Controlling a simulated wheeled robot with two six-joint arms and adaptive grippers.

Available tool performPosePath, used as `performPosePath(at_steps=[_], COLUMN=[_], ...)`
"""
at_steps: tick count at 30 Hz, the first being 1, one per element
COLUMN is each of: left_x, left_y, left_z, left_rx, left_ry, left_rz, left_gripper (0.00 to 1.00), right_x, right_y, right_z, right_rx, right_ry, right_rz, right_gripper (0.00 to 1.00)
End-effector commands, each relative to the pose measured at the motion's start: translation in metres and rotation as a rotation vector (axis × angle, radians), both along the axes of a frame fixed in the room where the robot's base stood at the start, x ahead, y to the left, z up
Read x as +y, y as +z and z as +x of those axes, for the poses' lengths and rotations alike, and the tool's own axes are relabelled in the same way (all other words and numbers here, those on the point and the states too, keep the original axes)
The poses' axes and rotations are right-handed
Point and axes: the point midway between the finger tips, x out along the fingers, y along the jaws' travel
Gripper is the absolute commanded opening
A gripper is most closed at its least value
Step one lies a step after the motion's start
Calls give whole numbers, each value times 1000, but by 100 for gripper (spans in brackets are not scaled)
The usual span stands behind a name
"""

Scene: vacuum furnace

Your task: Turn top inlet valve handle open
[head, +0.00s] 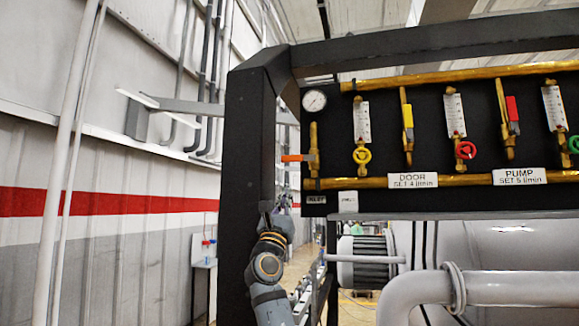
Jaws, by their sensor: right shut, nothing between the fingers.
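An orange lever handle (296,158) sits on a short vertical brass pipe at the left end of the black panel. It points left, level, across that pipe. Yellow (408,116) and red (513,108) lever handles stand upright along their own brass pipes further right. My right arm rises from the bottom in front of the dark frame post. My right gripper (268,213) is small and dark, below and left of the orange handle, apart from it. It is shut and empty. My left gripper is out of view.
A thick dark frame post (246,150) stands just left of the panel, with a beam across the top. Yellow (361,155), red (466,150) and green handwheels sit under the flow gauges. A large grey pipe (500,289) crosses the lower right.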

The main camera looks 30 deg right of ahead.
Motion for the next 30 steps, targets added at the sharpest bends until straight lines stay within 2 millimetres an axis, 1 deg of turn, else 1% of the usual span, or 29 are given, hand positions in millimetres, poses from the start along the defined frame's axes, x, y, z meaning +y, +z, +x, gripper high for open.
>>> performPosePath(at_steps=[1,7,9,12,16,27,30], left_x=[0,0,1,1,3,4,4], left_y=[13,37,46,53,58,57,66], left_z=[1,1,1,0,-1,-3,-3], left_rx=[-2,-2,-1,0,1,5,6], left_ry=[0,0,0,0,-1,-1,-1], left_rz=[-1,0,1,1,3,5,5], left_gripper=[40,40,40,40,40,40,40], right_x=[-6,-29,-27,-27,-27,-27,-26], right_y=[16,45,58,68,75,76,84], right_z=[5,24,23,23,23,23,23], right_rx=[1,2,-2,0,0,0,0], right_ry=[-3,-1,1,1,1,1,1], right_rz=[-1,0,0,0,0,0,0], right_gripper=[0,0,0,0,0,0,0])
